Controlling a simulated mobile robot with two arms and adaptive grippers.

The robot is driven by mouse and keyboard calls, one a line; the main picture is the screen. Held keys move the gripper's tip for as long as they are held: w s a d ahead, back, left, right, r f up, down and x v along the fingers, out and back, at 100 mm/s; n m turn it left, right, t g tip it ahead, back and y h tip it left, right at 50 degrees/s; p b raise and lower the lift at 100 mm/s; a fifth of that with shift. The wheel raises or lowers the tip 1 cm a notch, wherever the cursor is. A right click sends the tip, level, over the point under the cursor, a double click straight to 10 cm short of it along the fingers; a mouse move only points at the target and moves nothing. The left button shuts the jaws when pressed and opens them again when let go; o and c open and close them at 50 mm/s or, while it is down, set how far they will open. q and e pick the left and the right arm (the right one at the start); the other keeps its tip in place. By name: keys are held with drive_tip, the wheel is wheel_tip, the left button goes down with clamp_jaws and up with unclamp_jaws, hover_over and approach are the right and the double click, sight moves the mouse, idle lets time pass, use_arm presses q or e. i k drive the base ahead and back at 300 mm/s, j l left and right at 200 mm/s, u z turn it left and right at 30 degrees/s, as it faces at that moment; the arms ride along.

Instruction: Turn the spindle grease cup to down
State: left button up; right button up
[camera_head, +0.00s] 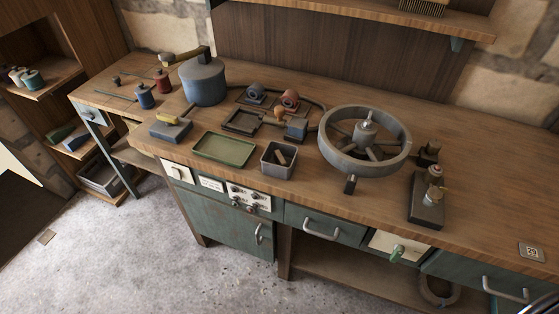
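A large grey spoked wheel (333,155) lies flat, raised above the bench, right of the middle. An upright spindle hub (366,131) stands at its centre, with a small rounded cap (366,115) on top. This cap may be the spindle grease cup; its setting is too small to read. A dark block with a round-topped fitting (434,172) stands to the right of the wheel, and I cannot tell whether that is the cup instead.
A green tray (223,150), a grey bin (266,170) and a blue-grey drum (204,82) stand left of the wheel.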

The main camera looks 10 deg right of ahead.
sight(433, 148)
drive_tip(key=z, duration=1.5)
